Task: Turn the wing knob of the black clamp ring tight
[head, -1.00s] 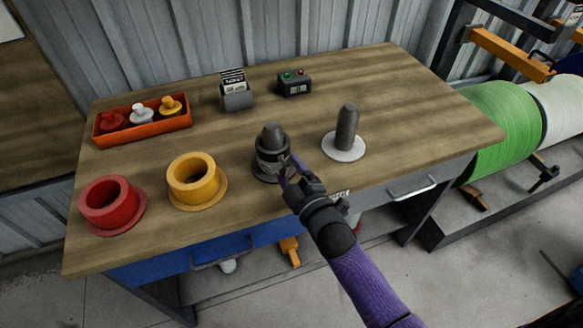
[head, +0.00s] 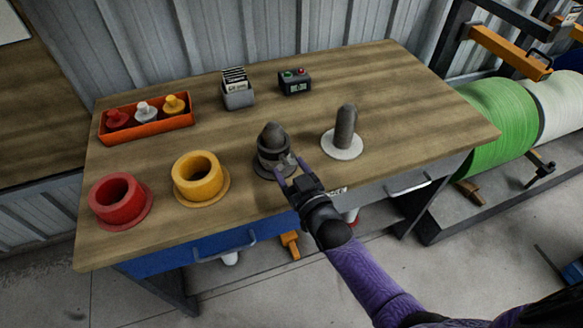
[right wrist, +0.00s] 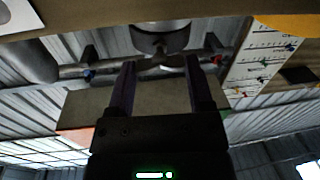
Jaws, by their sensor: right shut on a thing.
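The black clamp ring (head: 268,166) sits around a dark round-topped post (head: 272,136) near the front middle of the bench in the head view. Its wing knob (head: 289,160) is small and faces my right gripper. My right gripper (head: 291,169) reaches in from the lower right with its two fingers at the knob, shut on it. In the right wrist view the fingers (right wrist: 162,72) straddle the knob (right wrist: 168,61), below the round underside of the ring or post (right wrist: 160,40). How tight the ring is cannot be seen. My left gripper is not in view.
A yellow flanged collar (head: 198,200) and a red one (head: 120,223) stand to the left. A grey post on a white disc (head: 342,151) stands close on the right. An orange tray (head: 146,143), card holder (head: 237,98) and button box (head: 294,90) are behind. The bench's right side is clear.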

